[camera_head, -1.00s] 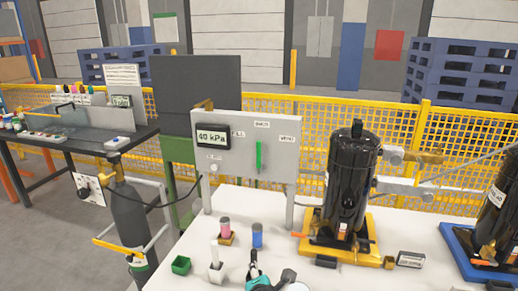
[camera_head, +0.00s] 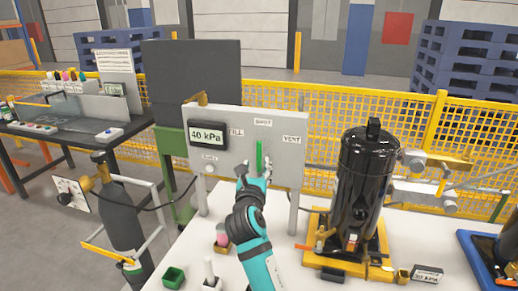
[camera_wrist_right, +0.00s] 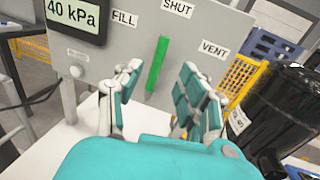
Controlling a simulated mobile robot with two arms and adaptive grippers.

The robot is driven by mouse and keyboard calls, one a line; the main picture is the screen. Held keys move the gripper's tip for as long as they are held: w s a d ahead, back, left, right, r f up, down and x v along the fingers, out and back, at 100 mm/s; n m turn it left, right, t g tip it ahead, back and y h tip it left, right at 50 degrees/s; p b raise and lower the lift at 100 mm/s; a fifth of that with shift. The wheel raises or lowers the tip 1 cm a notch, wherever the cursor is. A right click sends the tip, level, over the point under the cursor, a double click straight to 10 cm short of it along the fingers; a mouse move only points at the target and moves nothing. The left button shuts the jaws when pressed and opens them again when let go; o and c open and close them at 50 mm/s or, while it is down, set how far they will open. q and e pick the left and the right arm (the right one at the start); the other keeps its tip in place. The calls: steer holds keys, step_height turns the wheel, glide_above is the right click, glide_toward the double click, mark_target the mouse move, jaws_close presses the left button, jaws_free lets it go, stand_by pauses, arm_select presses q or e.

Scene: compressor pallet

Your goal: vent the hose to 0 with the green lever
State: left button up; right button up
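The green lever (camera_head: 259,157) stands upright on the grey valve panel (camera_head: 228,178), in line with the SHUT label (camera_head: 263,122). FILL is to its left and the VENT label (camera_head: 291,140) to its right. The panel's display (camera_head: 207,134) reads 40 kPa. My right gripper (camera_head: 256,178) is open in front of the panel, at the lever's lower part. In the right wrist view the lever (camera_wrist_right: 157,63) shows in the gap between the two spread fingers; I cannot tell whether either touches it. My left gripper is not in view.
A black compressor (camera_head: 365,190) on a yellow base stands to the right of the panel. A green cup (camera_head: 173,277) and a white holder sit on the white table (camera_head: 190,249) at the front left. A gas cylinder (camera_head: 128,222) with a hose stands to the left.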

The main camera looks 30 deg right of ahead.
mark_target(259, 151)
steer(key=x, duration=0.9)
steer(key=shift+w+d+p, duration=0.25)
steer(key=shift+d+p, duration=0.05)
steer(key=shift+w+d, duration=0.25)
steer(key=shift+w, duration=0.05)
jaws_close()
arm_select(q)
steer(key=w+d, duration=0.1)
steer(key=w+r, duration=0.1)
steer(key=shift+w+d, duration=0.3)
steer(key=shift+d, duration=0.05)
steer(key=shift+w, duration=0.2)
arm_select(e)
steer(key=shift+w+f, duration=0.1)
steer(key=shift+f, duration=0.15)
